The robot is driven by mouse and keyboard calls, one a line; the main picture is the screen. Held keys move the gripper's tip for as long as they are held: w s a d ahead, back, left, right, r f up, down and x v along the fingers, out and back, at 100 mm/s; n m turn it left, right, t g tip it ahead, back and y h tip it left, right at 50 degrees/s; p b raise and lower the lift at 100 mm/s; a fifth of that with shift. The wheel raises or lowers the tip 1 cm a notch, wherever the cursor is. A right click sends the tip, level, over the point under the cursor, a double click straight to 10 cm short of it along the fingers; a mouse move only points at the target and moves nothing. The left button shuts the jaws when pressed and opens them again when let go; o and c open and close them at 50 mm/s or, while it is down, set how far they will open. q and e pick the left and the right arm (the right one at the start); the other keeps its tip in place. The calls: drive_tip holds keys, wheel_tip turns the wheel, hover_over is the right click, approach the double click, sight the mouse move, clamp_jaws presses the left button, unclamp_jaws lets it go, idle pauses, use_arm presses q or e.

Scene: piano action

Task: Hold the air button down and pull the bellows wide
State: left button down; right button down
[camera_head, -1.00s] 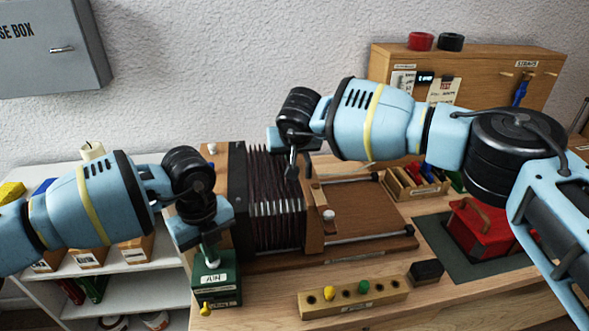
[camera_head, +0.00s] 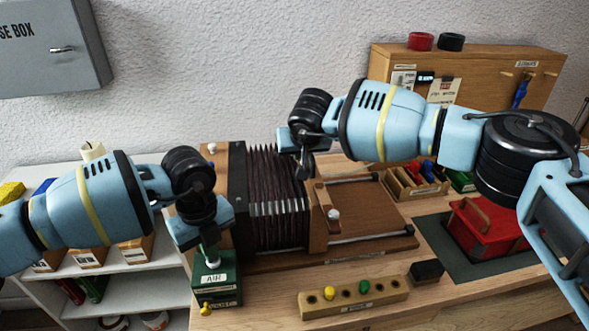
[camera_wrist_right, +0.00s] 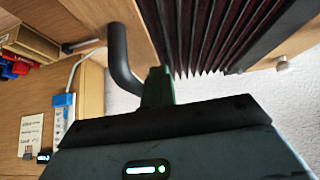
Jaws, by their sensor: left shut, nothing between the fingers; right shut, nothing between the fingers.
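The bellows (camera_head: 274,205) has dark pleats between a fixed board on the left and a wooden end board (camera_head: 318,215) on the right. A black curved handle (camera_wrist_right: 120,60) shows in the right wrist view beside the pleats (camera_wrist_right: 205,30). My right gripper (camera_head: 304,168) is shut and empty at the top of the end board; its green finger (camera_wrist_right: 158,87) is close against the handle, contact unclear. My left gripper (camera_head: 210,258) is shut and empty, pointing down onto the top of the green AIR box (camera_head: 217,280). The button itself is hidden under the fingertips.
A wooden base with a rail (camera_head: 370,237) extends right of the end board, with clear room on it. A peg block (camera_head: 353,298) and a black block (camera_head: 426,271) lie in front. A red box (camera_head: 487,228) stands on a dark mat at right.

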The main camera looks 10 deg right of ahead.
drive_tip(key=shift+d, duration=1.15)
drive_tip(key=shift+d, duration=1.9)
drive_tip(key=shift+d, duration=2.1)
drive_tip(key=shift+d, duration=2)
